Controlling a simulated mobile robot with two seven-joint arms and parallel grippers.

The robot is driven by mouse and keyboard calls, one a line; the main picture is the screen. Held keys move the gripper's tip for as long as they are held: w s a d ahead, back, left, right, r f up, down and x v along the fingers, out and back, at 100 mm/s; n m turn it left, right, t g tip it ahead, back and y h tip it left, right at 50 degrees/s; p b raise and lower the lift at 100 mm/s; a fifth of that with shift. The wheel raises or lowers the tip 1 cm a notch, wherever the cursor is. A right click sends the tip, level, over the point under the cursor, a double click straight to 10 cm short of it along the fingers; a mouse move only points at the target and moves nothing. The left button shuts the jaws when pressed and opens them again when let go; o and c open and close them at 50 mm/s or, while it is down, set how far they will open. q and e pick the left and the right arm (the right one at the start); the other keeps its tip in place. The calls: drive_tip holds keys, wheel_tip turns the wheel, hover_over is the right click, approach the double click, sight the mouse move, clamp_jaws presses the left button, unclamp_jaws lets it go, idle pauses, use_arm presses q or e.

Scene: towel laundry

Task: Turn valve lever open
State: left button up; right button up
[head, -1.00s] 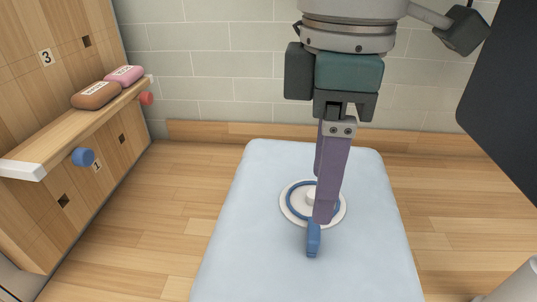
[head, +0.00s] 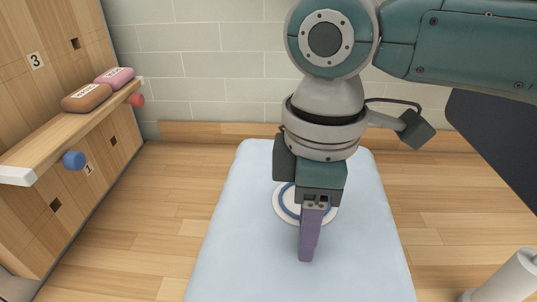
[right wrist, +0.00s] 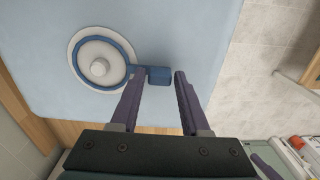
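The valve is a white round disc (head: 282,208) with a blue ring and a white hub, set on a pale blue block (head: 240,240). It also shows in the right wrist view (right wrist: 99,68). Its blue lever handle (right wrist: 160,75) sticks out from the ring to the right there. My right gripper (head: 306,258) covers the handle in the head view. In the right wrist view my right gripper (right wrist: 159,72) is open, its two purple fingers on either side of the handle. A small gap shows between handle and right finger; contact at the left finger is unclear. My left gripper is not in view.
At the left stands a wooden panel with a shelf (head: 60,130) that carries a brown bar (head: 87,97) and a pink bar (head: 114,76). A blue knob (head: 74,160) and a red knob (head: 136,100) stick out below. A white cylinder (head: 508,278) is at lower right.

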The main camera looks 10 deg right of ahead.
clamp_jaws()
idle(1.0)
